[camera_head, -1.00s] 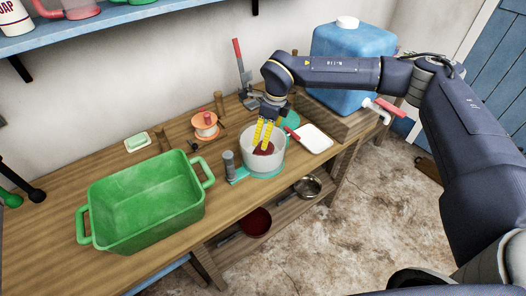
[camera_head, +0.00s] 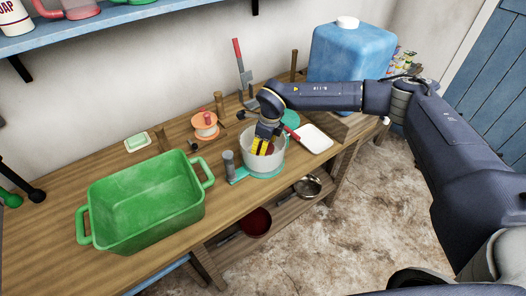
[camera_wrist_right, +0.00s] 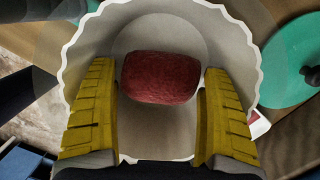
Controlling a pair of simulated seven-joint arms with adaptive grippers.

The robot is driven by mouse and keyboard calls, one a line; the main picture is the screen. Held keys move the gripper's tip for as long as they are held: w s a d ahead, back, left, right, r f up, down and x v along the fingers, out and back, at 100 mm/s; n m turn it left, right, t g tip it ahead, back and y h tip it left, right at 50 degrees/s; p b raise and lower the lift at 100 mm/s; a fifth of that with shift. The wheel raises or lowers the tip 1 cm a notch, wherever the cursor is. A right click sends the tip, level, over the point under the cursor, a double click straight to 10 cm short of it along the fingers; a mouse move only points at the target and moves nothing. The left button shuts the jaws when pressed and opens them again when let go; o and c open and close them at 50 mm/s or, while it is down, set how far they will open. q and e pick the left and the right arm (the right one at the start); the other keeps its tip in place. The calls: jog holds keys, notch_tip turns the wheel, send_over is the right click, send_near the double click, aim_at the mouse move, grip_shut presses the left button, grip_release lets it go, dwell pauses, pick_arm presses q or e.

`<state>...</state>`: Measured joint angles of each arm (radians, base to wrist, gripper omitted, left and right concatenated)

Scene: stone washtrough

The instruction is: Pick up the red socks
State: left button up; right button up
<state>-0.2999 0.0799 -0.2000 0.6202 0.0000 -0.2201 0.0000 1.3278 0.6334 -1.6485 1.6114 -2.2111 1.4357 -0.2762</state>
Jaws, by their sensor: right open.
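The red socks (camera_wrist_right: 160,77) are a rounded, rolled dark red bundle lying on the floor of a pale round tub (camera_wrist_right: 190,22). My left gripper is not in view.
A green basin (camera_head: 140,205) stands left of the tub on the bench. A white tray (camera_head: 315,139), a blue water container (camera_head: 350,55) and an orange spool (camera_head: 205,124) are nearby. A metal lever tool (camera_head: 243,75) rises behind. Bowls sit on the lower shelf.

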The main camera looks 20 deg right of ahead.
jog(key=shift+f, duration=0.15)
jog(key=c, duration=0.9)
